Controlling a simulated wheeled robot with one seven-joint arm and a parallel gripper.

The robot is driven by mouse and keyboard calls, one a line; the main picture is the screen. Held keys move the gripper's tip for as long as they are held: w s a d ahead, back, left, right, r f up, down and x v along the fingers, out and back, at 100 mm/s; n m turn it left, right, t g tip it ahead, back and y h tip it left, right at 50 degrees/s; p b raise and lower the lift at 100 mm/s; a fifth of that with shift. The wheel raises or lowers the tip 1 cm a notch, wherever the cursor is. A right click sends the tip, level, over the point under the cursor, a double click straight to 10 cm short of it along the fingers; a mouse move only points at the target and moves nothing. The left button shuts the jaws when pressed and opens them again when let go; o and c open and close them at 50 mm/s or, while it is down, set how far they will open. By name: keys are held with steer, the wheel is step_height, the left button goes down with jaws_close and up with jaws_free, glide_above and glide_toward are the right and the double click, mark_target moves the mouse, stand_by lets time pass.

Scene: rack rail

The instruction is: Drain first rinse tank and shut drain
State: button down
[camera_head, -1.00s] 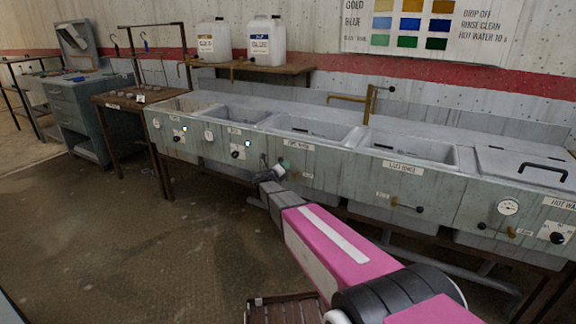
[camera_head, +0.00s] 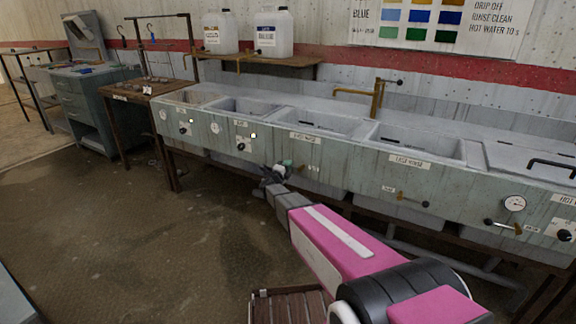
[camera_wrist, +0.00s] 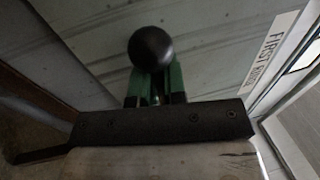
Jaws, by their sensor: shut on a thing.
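The first rinse tank (camera_head: 325,121) is the grey basin behind the panel label in the middle of the bench. Its label, reading FIRST RINSE, shows in the wrist view (camera_wrist: 270,52). My gripper (camera_wrist: 157,85) has its green fingers shut around a round black knob (camera_wrist: 151,46), in front of the grey panel below that label. In the head view my gripper (camera_head: 276,174) is low at the panel front, and its fingers and the knob are too small to make out. The inside bottom of the tank and any water are not clear.
The last rinse tank (camera_head: 420,140) stands to the right, with a drain lever (camera_head: 409,195) on its panel. A brass tap (camera_head: 376,95) stands behind the bench. A wooden slatted thing (camera_head: 290,306) is on the floor near my arm. The floor at left is clear.

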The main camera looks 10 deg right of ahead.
steer(key=shift+f+n, duration=0.15)
steer(key=shift+n, duration=0.15)
steer(key=c, duration=1.2)
jaws_free()
steer(key=shift+a, duration=0.1)
steer(key=v, duration=1)
steer(key=shift+s+a+f, duration=0.1)
steer(key=shift+s+a, duration=0.05)
steer(key=shift+s, duration=0.2)
